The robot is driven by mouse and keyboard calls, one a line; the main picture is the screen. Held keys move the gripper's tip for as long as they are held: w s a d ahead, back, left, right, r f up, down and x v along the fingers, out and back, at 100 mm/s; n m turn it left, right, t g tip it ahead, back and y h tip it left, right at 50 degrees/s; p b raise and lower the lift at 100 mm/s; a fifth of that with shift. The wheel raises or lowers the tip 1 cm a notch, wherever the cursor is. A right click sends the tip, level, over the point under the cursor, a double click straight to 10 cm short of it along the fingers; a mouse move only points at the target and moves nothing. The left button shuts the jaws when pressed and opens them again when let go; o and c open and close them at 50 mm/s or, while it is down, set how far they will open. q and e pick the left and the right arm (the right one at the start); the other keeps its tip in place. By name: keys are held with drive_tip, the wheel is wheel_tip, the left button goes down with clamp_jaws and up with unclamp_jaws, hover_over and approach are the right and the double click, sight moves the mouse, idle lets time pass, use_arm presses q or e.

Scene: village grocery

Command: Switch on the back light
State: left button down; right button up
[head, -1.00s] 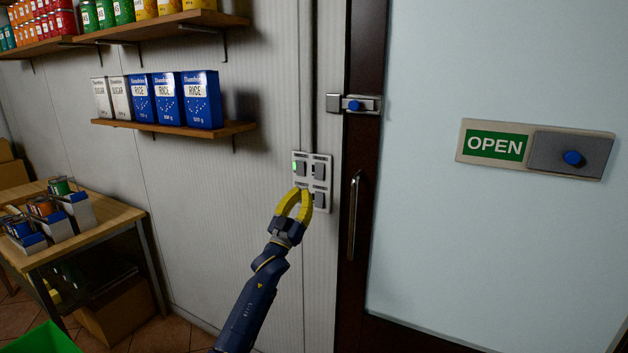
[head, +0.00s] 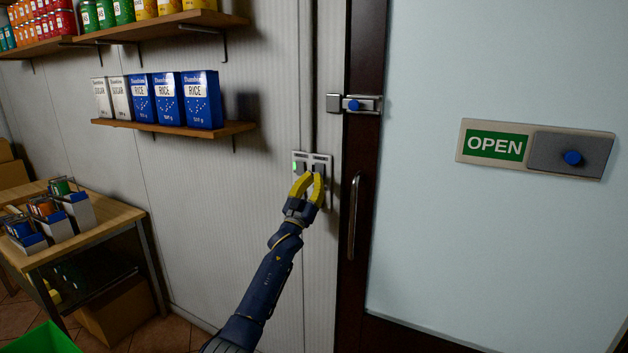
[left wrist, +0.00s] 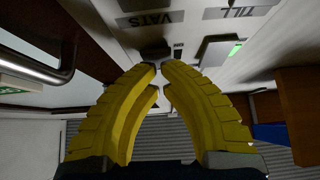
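A pale switch panel (head: 325,158) with grey rocker switches is on the wall left of the door. Its upper left switch (head: 299,168) shows a green light. My left gripper (head: 312,179) is in front of the panel, yellow fingertips drawn together, and hides its lower part. In the left wrist view, upside down, the fingertips (left wrist: 160,68) are close to a dark switch (left wrist: 156,50); I cannot tell whether they touch. The green-lit switch (left wrist: 217,50) is beside it. Labels reading VATS (left wrist: 150,19) and TILL (left wrist: 236,13) show; no back light label is readable. My right gripper is out of view.
The door has a vertical handle (head: 354,215), a bolt (head: 355,104) and an OPEN sign (head: 494,146) close to the right. A shelf (head: 165,128) with rice and sugar packs is to the left. A wooden table (head: 112,218) stands at lower left.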

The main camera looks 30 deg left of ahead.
use_arm(q)
drive_tip(key=shift+w+f, duration=0.3)
drive_tip(key=shift+w, duration=0.25)
